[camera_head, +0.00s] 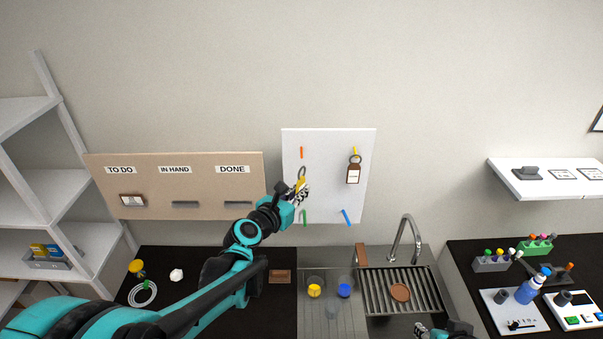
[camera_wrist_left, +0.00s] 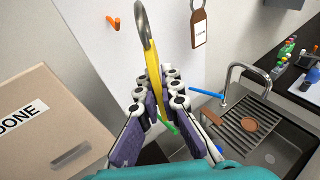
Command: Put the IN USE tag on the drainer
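My left gripper (camera_head: 300,193) is up in front of the white pegboard. It is shut on a yellow tag (camera_wrist_left: 157,56) with a grey metal ring (camera_wrist_left: 142,22) at its top. The tag shows nearly edge-on in the wrist view, so no writing on it can be read. A ridged metal drainer rack (camera_head: 431,289) lies over the sink, with a round brown disc (camera_head: 400,292) on it. It also shows in the left wrist view (camera_wrist_left: 236,140). My right gripper (camera_head: 428,332) is partly visible at the bottom edge, below the sink; its fingers are unclear.
The white board (camera_head: 330,140) has orange (camera_head: 301,152), green (camera_head: 304,216) and blue (camera_head: 346,217) pegs. A brown tag (camera_head: 353,173) hangs from its yellow peg. A tall faucet (camera_head: 405,235) rises behind the sink. Yellow (camera_head: 314,290) and blue (camera_head: 344,290) items stand left of the rack.

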